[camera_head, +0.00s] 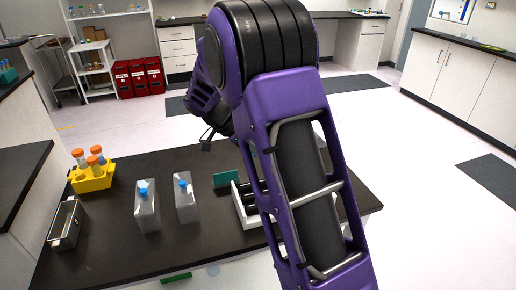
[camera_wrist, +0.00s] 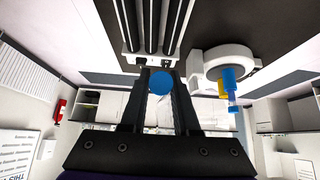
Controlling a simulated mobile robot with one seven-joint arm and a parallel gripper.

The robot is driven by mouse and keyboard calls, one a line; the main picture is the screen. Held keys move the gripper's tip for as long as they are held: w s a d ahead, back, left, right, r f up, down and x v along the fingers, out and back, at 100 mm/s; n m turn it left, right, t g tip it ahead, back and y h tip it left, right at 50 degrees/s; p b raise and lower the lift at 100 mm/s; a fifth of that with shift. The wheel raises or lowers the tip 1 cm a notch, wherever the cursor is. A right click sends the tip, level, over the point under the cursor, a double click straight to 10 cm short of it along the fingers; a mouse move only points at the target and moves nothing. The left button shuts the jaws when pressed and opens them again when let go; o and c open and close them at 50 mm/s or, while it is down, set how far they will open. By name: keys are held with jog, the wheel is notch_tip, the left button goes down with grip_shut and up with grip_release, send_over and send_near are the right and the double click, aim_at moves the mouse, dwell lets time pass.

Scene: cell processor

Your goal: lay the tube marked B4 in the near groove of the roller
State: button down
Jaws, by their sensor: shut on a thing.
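My gripper (camera_wrist: 160,92) is shut on a tube with a blue cap (camera_wrist: 161,84), seen nearly end-on between the fingers in the wrist view. Its body and any B4 mark are hidden. In the head view my gripper (camera_head: 206,139) is above the dark bench, and the held tube cannot be made out. The roller (camera_head: 239,205) is a white frame with dark bars, partly hidden behind my arm. In the wrist view its dark parallel bars (camera_wrist: 151,28) run upward beyond the fingertips. The held tube appears apart from the grooves.
A yellow rack (camera_head: 92,181) holds orange-capped tubes. Two clear blue-capped bottles (camera_head: 147,212) (camera_head: 186,204) and a grey metal holder (camera_head: 66,226) stand on the bench. In the wrist view a round white device (camera_wrist: 222,58) with a blue-and-yellow piece is beside the roller.

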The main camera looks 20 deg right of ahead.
notch_tip(320, 180, down, 7)
jog(key=b, duration=0.4)
jog(key=shift+r, duration=0.1)
jog(key=c, duration=0.6)
grip_release()
jog(key=p+v, duration=0.1)
jog(key=v, duration=1.6)
jog(key=shift+w+a+r+p, duration=0.1)
jog(key=shift+a+p, duration=0.1)
jog(key=shift+p, duration=0.1)
jog(key=shift+r, duration=0.1)
